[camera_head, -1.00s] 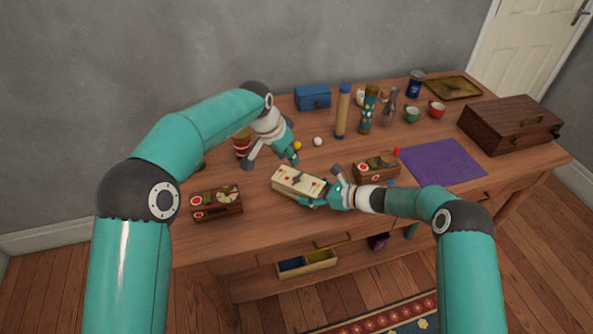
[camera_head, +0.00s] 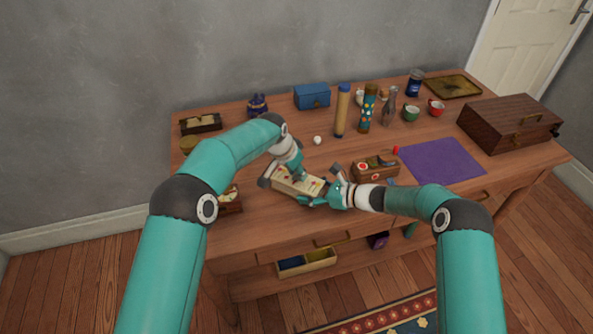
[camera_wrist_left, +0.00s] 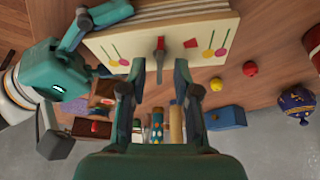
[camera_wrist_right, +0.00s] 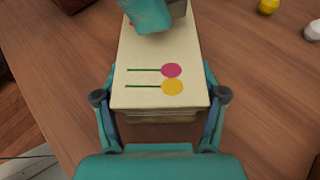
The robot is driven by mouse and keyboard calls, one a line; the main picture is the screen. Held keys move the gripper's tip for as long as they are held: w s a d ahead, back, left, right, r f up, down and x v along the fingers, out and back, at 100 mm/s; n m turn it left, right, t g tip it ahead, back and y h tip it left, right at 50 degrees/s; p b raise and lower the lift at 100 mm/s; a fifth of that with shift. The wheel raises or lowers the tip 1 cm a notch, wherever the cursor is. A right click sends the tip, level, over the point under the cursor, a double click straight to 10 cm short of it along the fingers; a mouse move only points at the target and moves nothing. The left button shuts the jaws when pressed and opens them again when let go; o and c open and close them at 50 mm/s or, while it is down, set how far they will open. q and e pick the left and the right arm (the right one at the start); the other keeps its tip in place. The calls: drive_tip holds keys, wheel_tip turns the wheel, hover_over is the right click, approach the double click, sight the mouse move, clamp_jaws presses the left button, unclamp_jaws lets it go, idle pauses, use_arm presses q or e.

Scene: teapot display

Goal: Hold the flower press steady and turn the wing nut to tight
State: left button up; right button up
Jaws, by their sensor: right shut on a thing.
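The flower press (camera_head: 300,183) is a cream block with painted flowers, lying on the table front. My right gripper (camera_head: 324,187) is shut on its right end; in the right wrist view its fingers flank the press (camera_wrist_right: 150,52). My left gripper (camera_head: 282,178) is over the press from above. In the left wrist view the wing nut (camera_wrist_left: 160,46) stands up from the middle of the cream top, red and grey. The left fingers (camera_wrist_left: 160,68) are apart, one on each side of it, with gaps showing. In the head view the left hand hides the wing nut.
A wooden box with dials (camera_head: 375,169) stands just right of the press, and another (camera_head: 230,200) is partly behind my left arm. A white ball (camera_head: 317,140) and a tall tube (camera_head: 342,112) stand behind. The purple mat (camera_head: 440,162) is bare.

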use_arm(q)
clamp_jaws()
drive_tip(key=shift+m, duration=0.3)
drive_tip(key=shift+w+a+m+g+h, duration=0.15)
drive_tip(key=shift+m+g+h, duration=0.25)
drive_tip(key=shift+m, duration=0.7)
drive_tip(key=shift+m+g+h, duration=0.3)
drive_tip(key=shift+m+g, duration=0.2)
drive_tip(key=shift+m, duration=1)
drive_tip(key=shift+o, duration=0.5)
unclamp_jaws()
